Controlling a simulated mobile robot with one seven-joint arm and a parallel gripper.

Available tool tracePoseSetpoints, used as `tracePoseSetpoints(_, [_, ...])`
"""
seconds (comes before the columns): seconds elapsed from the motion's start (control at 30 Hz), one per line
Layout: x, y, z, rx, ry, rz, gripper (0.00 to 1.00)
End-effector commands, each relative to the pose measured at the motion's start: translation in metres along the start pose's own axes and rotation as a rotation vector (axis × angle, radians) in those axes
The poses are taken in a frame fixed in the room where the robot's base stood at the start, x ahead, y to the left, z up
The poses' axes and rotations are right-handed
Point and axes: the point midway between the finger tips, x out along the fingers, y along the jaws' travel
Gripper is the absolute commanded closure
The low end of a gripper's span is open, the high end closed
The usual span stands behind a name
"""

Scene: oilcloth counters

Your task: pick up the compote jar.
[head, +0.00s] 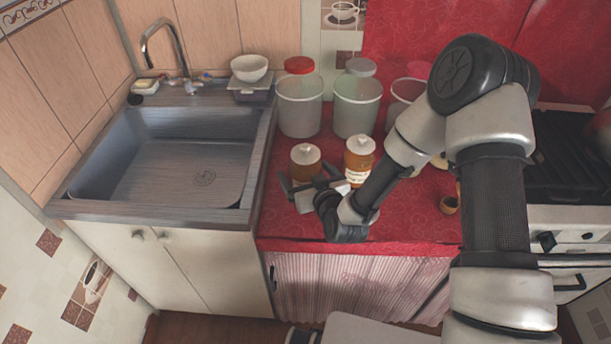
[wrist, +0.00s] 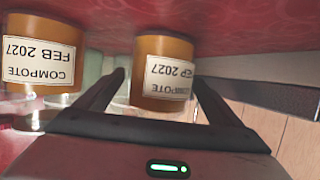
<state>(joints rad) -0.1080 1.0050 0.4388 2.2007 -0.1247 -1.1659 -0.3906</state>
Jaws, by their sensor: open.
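Two amber compote jars with pale lids stand on the red counter. The left jar (head: 306,163) is partly hidden behind my gripper (head: 309,187). The right jar (head: 358,158) stands close beside it, its white label partly in view. The wrist view is upside down. In it the left jar (wrist: 163,60), its label partly cut off but reading "EP 2027", appears between the open fingers of my gripper (wrist: 160,80). The other jar (wrist: 40,50), labelled "COMPOTE FEB 2027", lies outside the fingers. I cannot tell how far the fingers reach around the nearer jar.
A stove (head: 570,180) is at the far right.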

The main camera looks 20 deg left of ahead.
Motion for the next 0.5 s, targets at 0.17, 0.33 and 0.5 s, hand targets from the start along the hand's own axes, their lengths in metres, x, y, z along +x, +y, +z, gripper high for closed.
tracePoseSetpoints(0.17, [0.0042, -0.0001, 0.0002, 0.000, -0.001, 0.000, 0.11])
tracePoseSetpoints(0.33, [0.0040, 0.0001, 0.0001, 0.000, -0.001, 0.000, 0.21])
tracePoseSetpoints(0.5, [0.0039, 0.0002, 0.0001, 0.000, 0.000, 0.000, 0.50])
